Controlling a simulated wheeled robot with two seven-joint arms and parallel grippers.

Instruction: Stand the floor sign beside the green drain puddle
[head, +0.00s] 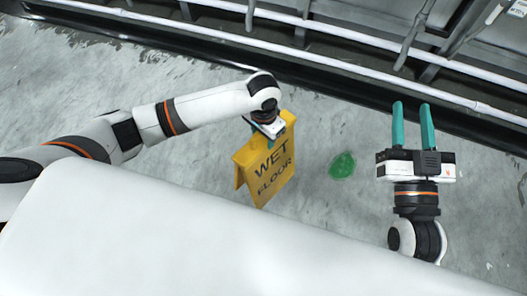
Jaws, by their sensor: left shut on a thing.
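A yellow floor sign (265,172) reading "WET FLOOR" stands upright, its panels spread, in the middle of the head view. My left gripper (262,143) is at its top edge and shut on it; the fingertips are mostly hidden by the gripper body and the sign. The green puddle (342,165) lies on the floor to the right of the sign, with a short gap of bare floor between them. I cannot tell whether the sign's feet touch the floor. My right gripper (412,112) is open and empty, right of the puddle, its two teal fingers pointing up the picture.
Grey concrete floor (110,90) is clear around the sign and puddle. White pipes (330,62) and a dark channel run along the top of the view, with metal framework (440,25) beyond them at the upper right.

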